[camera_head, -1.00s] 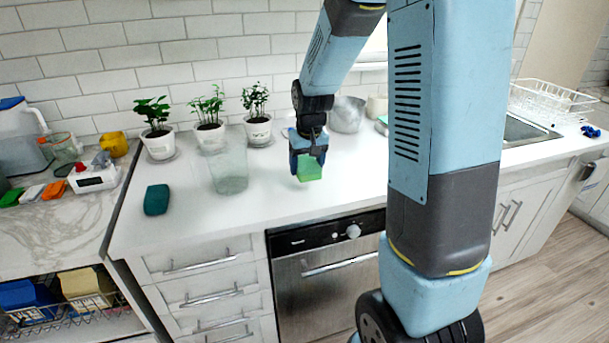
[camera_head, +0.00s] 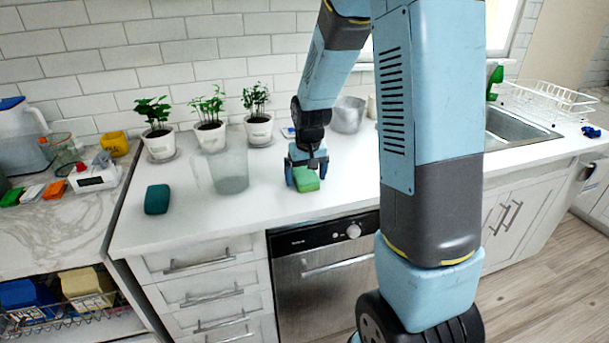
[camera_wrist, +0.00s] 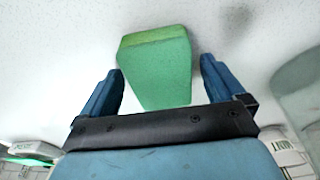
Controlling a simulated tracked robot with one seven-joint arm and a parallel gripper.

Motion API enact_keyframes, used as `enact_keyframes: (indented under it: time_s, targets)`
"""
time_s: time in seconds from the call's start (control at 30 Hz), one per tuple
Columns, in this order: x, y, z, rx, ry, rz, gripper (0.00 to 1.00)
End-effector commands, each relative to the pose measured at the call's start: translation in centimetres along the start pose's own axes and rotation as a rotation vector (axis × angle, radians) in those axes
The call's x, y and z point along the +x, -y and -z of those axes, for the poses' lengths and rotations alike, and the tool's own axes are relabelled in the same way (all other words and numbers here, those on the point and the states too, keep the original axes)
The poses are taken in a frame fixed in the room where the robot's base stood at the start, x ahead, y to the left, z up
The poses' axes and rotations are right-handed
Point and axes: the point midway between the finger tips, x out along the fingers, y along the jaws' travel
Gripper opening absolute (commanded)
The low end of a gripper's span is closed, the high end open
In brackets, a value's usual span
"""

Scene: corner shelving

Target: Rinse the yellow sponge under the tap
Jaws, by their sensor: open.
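A green block like a sponge (camera_head: 306,180) lies on the white counter near its front edge. My gripper (camera_head: 306,176) is low over it, with its fingers apart. In the wrist view, the green block (camera_wrist: 158,72) lies between the two blue fingers, with a gap on each side. No clearly yellow sponge shows; a pale yellow block (camera_head: 88,285) lies in the wire basket at lower left, and I cannot tell what it is. The sink (camera_head: 515,132) is at right, partly behind my arm. The tap is not visible.
A clear jug (camera_head: 232,170) stands left of my gripper, with a dark teal block (camera_head: 157,199) further left. Potted plants (camera_head: 258,129) and a metal pot (camera_head: 347,115) stand behind. A dish rack (camera_head: 548,98) and a green bottle (camera_head: 494,82) are near the sink.

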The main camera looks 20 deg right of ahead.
Motion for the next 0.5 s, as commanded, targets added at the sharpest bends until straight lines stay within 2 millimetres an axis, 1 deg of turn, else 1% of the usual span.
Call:
enact_keyframes:
  time_s: [0.27, 0.37, 0.47, 0.5]
  targets:
    - [-0.3, 0.0, 0.0, 0.0, 0.0, 0.0, 0.96]
    - [-1.2, 0.0, 0.1, 0.0, -0.003, 0.0, 0.96]
    - [-2.6, 0.0, 0.1, 0.0, -0.004, 0.0, 0.96]
    - [-3.4, 0.0, 0.1, 0.0, -0.004, 0.0, 0.96]
